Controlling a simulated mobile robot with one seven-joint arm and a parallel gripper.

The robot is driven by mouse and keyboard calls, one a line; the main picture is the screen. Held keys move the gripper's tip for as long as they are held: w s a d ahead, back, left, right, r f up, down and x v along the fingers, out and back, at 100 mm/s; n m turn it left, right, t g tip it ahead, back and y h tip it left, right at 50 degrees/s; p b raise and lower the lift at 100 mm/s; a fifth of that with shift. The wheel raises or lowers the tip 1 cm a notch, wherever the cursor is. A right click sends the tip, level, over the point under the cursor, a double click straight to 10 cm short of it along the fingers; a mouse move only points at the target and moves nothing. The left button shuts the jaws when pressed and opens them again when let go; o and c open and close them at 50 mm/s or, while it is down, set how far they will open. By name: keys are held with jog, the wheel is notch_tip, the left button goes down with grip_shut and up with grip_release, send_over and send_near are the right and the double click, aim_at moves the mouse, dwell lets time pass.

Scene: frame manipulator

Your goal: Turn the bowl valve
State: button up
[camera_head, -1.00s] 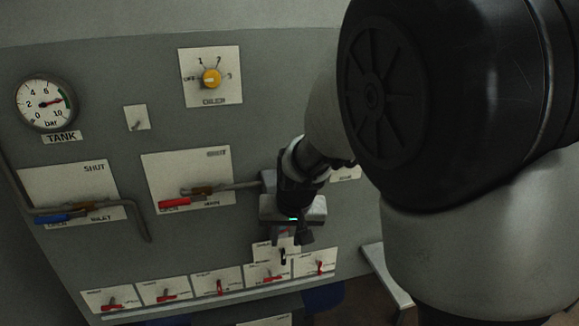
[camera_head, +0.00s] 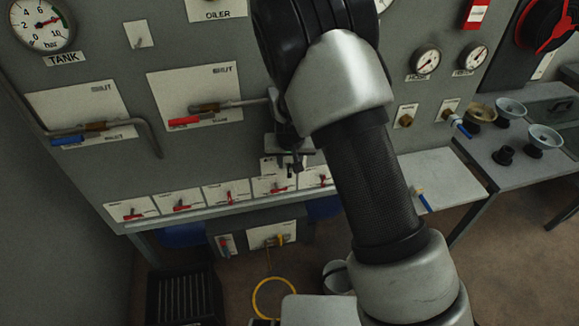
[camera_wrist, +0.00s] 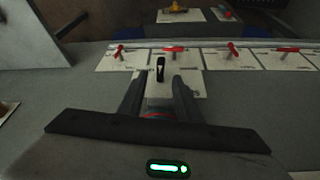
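A small white plate (camera_head: 268,167) sits just above the row of red-handled valves on the grey panel. In the wrist view a black upright lever (camera_wrist: 160,69) stands out from this plate (camera_wrist: 188,87). I cannot read its label, so I cannot tell if it is the bowl valve. My gripper (camera_head: 291,168) is beside this plate, partly covered by my arm in the head view. In the wrist view my gripper (camera_wrist: 157,92) is open, its dark fingers either side of the lever's line. The lever shows just beyond the fingertips, apparently not gripped.
Several red-handled valves (camera_head: 181,204) line the panel's bottom edge. A red-handled pipe valve (camera_head: 186,121) and a blue-handled one (camera_head: 68,141) are to the left. Bowls (camera_head: 545,136) stand on a bench at right. A yellow hose (camera_head: 273,298) lies on the floor.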

aim_at(289, 165)
jog(key=shift+x, duration=2.3)
jog(key=shift+c, duration=0.3)
grip_shut()
